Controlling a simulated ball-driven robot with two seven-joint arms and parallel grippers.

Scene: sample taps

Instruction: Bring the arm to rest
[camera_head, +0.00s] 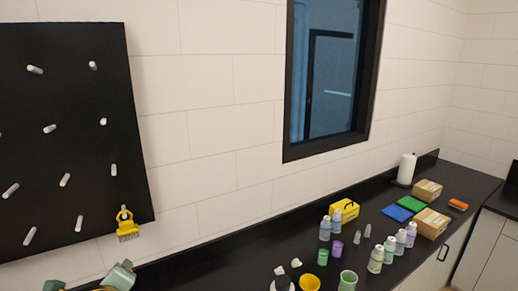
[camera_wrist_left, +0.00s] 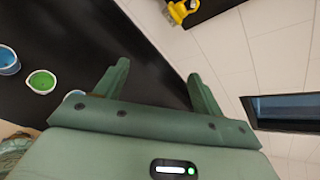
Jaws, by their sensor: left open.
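My left gripper (camera_wrist_left: 158,70) is open in the left wrist view, its two green fingers apart. Nothing is between the fingers; behind them is the black surface. In the head view, green parts of my left arm show at the bottom left edge, low in front of the wall and below the black pegboard (camera_head: 75,110). My right arm and gripper are in neither view.
A yellow brush-like tool (camera_head: 127,227) hangs on the pegboard. The counter's left stretch looks clear.

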